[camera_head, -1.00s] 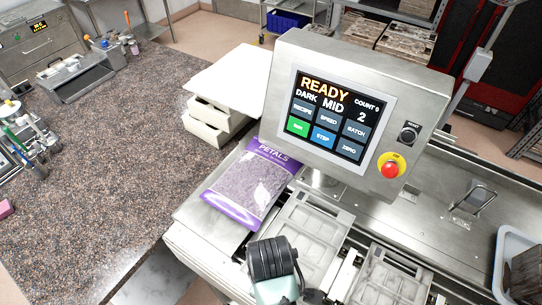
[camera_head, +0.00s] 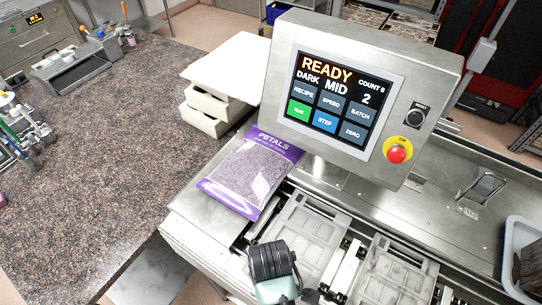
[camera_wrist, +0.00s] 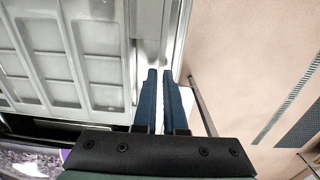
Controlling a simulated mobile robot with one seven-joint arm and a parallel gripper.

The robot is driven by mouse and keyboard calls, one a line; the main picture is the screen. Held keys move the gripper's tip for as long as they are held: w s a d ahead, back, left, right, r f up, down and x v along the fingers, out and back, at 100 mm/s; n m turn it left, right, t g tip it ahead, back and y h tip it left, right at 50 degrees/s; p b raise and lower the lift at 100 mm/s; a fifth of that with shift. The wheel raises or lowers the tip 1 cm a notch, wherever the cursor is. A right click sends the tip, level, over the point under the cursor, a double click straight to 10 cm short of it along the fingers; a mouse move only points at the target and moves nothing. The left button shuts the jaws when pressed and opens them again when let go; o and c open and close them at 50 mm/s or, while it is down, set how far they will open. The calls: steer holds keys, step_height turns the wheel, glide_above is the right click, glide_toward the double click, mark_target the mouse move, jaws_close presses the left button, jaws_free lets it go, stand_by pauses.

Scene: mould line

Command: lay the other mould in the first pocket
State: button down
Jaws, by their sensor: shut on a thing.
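A pale grey mould (camera_wrist: 50,55) with several rectangular cavities fills the left of the wrist view. My gripper (camera_wrist: 159,74) is at its right edge, with two dark blue fingers shut close together on the edge; the exact grip is hard to see. In the head view, one cavity mould (camera_head: 306,236) lies on the machine just right of my wrist, and a second (camera_head: 396,272) lies to its right, cut off by the frame's bottom. My fingertips are hidden in the head view. I cannot tell which pocket is the first.
The purple petals bag (camera_head: 252,172) lies on the machine's left end. The control panel (camera_head: 345,98), reading READY, stands behind the moulds. A white tub (camera_head: 520,245) is at right.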

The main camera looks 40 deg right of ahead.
stand_by(0.3)
steer(key=c, duration=0.9)
jaws_free()
steer(key=shift+f, duration=0.1)
